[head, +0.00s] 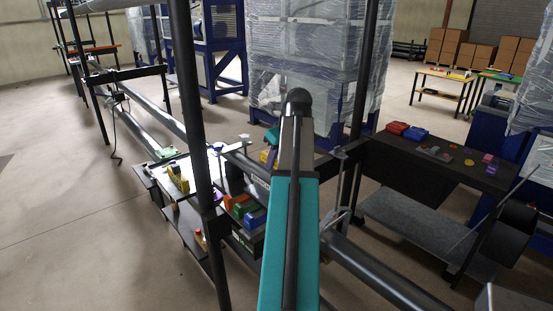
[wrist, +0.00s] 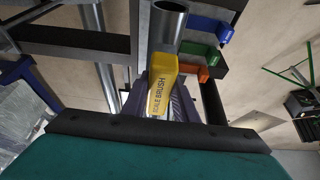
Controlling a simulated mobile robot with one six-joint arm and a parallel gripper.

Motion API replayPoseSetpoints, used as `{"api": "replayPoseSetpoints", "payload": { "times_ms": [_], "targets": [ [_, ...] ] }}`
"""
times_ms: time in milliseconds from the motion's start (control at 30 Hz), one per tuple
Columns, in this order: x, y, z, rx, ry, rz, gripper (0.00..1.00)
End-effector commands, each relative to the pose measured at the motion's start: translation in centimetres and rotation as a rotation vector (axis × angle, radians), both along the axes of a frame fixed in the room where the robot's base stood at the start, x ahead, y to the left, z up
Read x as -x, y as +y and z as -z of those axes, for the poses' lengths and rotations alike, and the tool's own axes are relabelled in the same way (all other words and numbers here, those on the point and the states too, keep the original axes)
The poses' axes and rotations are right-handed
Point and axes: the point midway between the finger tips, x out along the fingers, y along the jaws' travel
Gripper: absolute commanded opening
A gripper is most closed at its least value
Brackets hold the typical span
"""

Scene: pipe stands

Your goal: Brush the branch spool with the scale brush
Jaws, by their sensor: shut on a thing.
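The scale brush (wrist: 162,84), a yellow block with dark lettering, is between the fingers of my gripper (wrist: 158,104) in the wrist view. The gripper is shut on it. A grey metal pipe end (wrist: 168,22) with a dark open mouth shows just beyond the brush. It may be the branch spool, but I cannot tell for sure. The brush overlaps its lower edge in the picture, and I cannot tell whether they touch. In the head view my arm hides most of the gripper; a small yellow patch (head: 267,157) shows left of the arm.
Blue (wrist: 207,28), green (wrist: 199,50) and orange (wrist: 194,71) bins sit close to the right of the brush. A long pipe (head: 375,277) runs past dark uprights (head: 196,110). A dark workbench (head: 440,160) with red and blue bins stands right. Open floor lies left.

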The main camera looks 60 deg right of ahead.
Motion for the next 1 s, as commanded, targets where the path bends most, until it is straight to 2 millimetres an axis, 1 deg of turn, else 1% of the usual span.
{"api": "replayPoseSetpoints", "payload": {
  "times_ms": [33, 100, 167, 400, 600, 867, 900, 967, 1000],
  "targets": [
    [0.0, 0.0, 0.8, 0.0, 0.0, 0.0, 0.0],
    [0.0, 0.0, 1.4, 0.0, 0.0, 0.0, 0.0],
    [0.6, 0.2, 1.1, 0.002, 0.0, 0.002, 0.0],
    [2.2, 0.7, 1.0, 0.0, -0.001, 0.002, 0.0],
    [2.7, 0.8, 1.1, 0.001, -0.001, 0.001, 0.0],
    [2.7, 0.8, 1.1, 0.001, -0.001, 0.001, 0.0],
    [2.7, 0.8, 1.1, 0.0, -0.001, 0.002, 0.21],
    [2.8, 0.8, 1.1, 0.0, -0.001, 0.002, 0.11],
    [2.8, 0.8, 1.1, 0.0, -0.001, 0.002, 0.04]
  ]
}}
